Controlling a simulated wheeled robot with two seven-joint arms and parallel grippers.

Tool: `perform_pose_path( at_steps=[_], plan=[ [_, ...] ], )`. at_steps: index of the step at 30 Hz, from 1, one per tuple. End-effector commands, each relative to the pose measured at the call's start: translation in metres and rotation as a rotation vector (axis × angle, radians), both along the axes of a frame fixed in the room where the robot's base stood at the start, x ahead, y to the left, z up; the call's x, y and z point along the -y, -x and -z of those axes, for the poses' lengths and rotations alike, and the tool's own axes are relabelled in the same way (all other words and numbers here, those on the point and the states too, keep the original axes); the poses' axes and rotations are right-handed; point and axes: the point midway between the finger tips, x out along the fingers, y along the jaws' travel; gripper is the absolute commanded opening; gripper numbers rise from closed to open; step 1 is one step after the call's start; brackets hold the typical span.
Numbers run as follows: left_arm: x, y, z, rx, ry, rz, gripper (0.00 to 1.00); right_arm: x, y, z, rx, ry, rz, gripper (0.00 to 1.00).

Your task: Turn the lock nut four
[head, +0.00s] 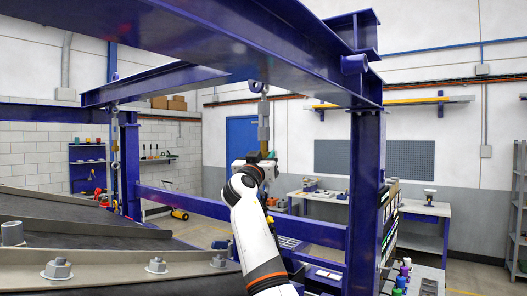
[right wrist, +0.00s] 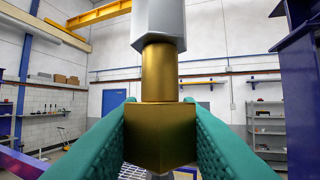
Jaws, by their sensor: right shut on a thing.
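A grey hexagonal turnbuckle body (head: 264,122) hangs upright from the blue overhead beam, and it fills the top of the right wrist view (right wrist: 158,22). Below it is a brass threaded sleeve (right wrist: 159,72), and under that the brass hexagonal lock nut (right wrist: 160,135). My right gripper (head: 262,162) reaches up to the nut from below. In the right wrist view its two teal ribbed fingers (right wrist: 160,112) are shut on the nut, one on each side. My left gripper is not in view.
A blue post (head: 367,205) stands right of my right arm, with a blue crossbar (head: 240,225) behind it. A second hanger (head: 115,150) hangs at the left. A dark conveyor with bolted grey edges (head: 130,272) fills the lower left. Workbenches stand farther back.

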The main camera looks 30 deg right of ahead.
Motion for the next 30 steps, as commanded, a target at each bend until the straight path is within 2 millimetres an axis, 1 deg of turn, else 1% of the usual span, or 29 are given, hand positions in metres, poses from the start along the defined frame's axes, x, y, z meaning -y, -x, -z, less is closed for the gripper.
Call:
perform_pose_path(
  at_steps=[9,24,30],
  plan=[
    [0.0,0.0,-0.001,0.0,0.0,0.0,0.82,0.0,0.0,0.0,0.001,0.001,0.005,0.0],
    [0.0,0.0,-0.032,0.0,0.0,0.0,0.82,0.0,0.0,-0.003,-0.003,0.003,0.163,0.0],
    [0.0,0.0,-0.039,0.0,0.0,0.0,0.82,0.0,0.0,-0.001,-0.004,0.002,0.235,0.0]
  ],
)
